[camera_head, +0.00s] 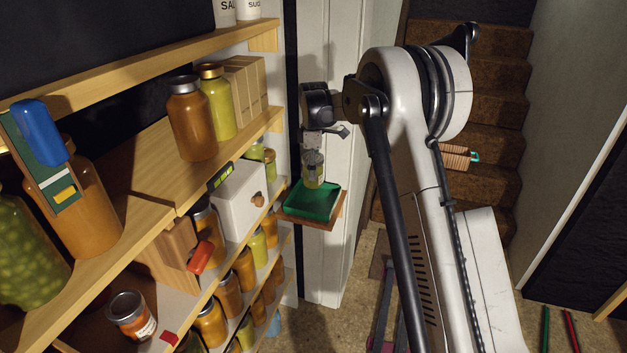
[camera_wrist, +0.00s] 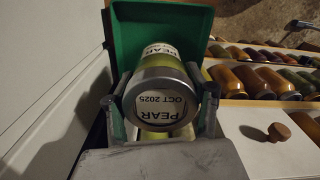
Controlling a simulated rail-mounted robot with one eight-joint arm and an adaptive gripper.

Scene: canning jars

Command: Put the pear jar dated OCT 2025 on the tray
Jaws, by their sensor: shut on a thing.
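The pear jar (camera_wrist: 163,108) has a silver lid whose label reads PEAR OCT 2025, upside down in the wrist view. Its pale green body (camera_head: 314,174) shows in the head view. My gripper (camera_head: 313,150) is shut around the jar's top, with one finger on each side of the lid in the wrist view. The green tray (camera_head: 299,203) sits on a small wooden ledge at the end of the shelves. The jar is upright over the tray; I cannot tell whether its base touches it. The tray's green wall (camera_wrist: 124,30) shows behind the jar in the wrist view.
Wooden shelves with several jars stand left of the tray. A white box (camera_head: 240,199) with a round wooden knob is close to the tray's left. A white door frame (camera_head: 329,90) rises behind the tray. Brown stairs (camera_head: 497,120) are at the back right.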

